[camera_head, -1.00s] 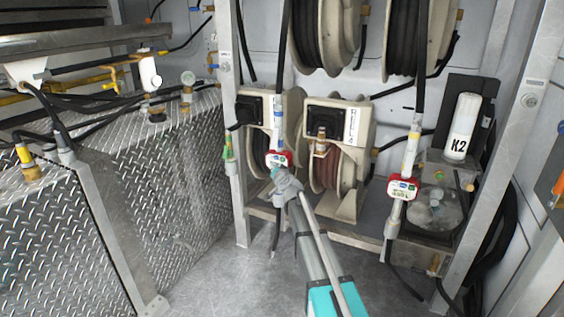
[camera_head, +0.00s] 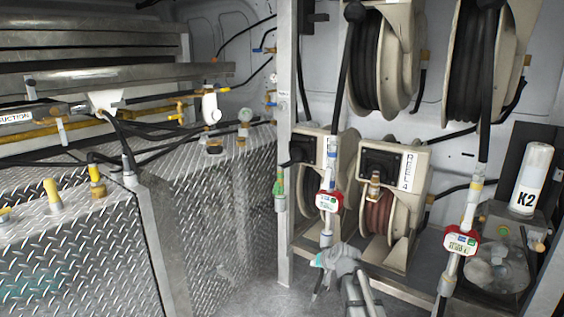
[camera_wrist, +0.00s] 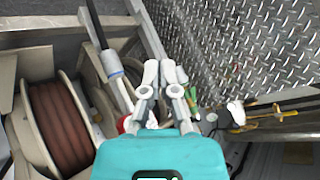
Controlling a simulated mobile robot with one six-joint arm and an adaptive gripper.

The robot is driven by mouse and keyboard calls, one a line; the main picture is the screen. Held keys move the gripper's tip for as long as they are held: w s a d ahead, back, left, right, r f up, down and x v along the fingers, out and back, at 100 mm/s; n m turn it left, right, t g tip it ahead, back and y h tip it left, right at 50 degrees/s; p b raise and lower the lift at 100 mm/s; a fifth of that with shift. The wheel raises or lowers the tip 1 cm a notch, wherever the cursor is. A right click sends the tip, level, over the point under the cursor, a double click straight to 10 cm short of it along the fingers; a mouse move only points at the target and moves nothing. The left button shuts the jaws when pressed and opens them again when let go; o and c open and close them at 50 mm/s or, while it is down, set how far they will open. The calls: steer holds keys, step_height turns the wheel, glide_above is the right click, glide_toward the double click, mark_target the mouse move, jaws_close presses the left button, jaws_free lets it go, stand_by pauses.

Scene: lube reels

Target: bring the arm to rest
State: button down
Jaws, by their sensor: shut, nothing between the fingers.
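My gripper (camera_head: 322,262) shows at the lower middle of the head view, grey with a teal patch. It points left, below the hanging red-and-white meter (camera_head: 329,201). In the wrist view its two grey fingers (camera_wrist: 158,70) are together and hold nothing, beyond my teal wrist housing. In that view a small red part, perhaps the meter, is partly hidden behind the fingers. I cannot tell whether anything touches it.
Hose reels (camera_head: 392,215) stand behind and right of my gripper. A second meter (camera_head: 462,241) hangs at right, near the K2 canister (camera_head: 531,178). A diamond-plate cabinet (camera_head: 215,200) fills the left. Bare floor (camera_head: 255,297) shows between.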

steer(key=s+d+f+g+h, duration=0.2)
steer(key=s+d+f+g, duration=0.15)
steer(key=s, duration=0.85)
steer(key=s+d+f+g+h, duration=0.2)
steer(key=s+g, duration=0.2)
steer(key=s, duration=0.8)
step_height(320, 180, up, 32)
steer(key=s+p, duration=0.1)
steer(key=p, duration=3.1)
steer(key=shift+g+p, duration=0.35)
steer(key=shift+r, duration=0.1)
